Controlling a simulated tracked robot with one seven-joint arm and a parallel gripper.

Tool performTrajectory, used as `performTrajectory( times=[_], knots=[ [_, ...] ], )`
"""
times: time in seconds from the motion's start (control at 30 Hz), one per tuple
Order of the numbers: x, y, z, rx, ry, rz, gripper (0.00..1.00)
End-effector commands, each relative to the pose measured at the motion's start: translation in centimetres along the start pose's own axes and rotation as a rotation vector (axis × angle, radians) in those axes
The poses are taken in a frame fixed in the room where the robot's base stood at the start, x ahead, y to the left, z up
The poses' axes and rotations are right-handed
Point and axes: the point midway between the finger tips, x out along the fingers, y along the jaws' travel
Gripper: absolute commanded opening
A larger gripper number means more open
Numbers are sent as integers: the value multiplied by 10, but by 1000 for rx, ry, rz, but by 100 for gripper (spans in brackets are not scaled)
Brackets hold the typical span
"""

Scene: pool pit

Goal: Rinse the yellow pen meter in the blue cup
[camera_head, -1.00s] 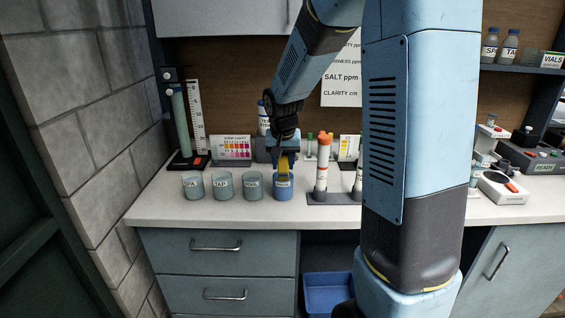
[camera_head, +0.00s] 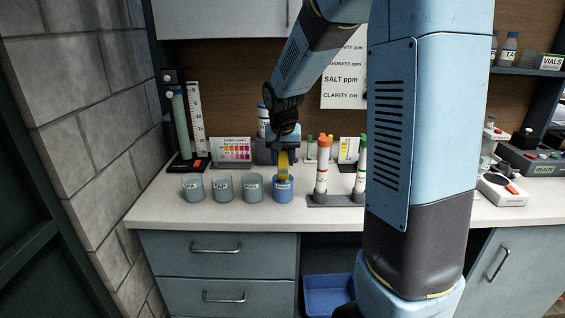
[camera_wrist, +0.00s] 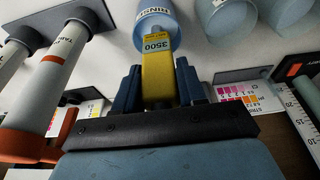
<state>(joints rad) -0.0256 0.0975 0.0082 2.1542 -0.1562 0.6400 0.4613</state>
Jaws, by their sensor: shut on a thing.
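The yellow pen meter (camera_head: 283,163) is upright in my gripper (camera_head: 284,150), above the blue cup (camera_head: 283,190). In the head view its lower end overlaps the cup's mouth; I cannot tell how deep it reaches. In the wrist view my gripper (camera_wrist: 158,92) is shut on the yellow pen meter (camera_wrist: 157,66), which shows "3500" on a label. The blue cup (camera_wrist: 156,28), with letters reading like "RINSE", lies just beyond the meter there.
Several grey cups (camera_head: 223,188) stand in a row left of the blue cup. A rack (camera_head: 337,199) with tubes capped orange and green stands close on its right. Behind are a colour chart (camera_head: 232,150) and a bottle (camera_head: 263,122). The counter front (camera_head: 240,215) is clear.

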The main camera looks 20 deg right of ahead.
Motion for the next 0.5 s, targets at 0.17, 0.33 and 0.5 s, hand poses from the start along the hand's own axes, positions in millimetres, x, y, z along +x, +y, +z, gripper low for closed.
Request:
performTrajectory(
  times=[0.17, 0.33, 0.5],
  knots=[
    [-11, 0, -4, 1, 3, -1, 9],
    [-20, 0, -6, 1, 3, -2, 9],
    [-29, 0, -8, 1, 2, -1, 9]
  ],
)
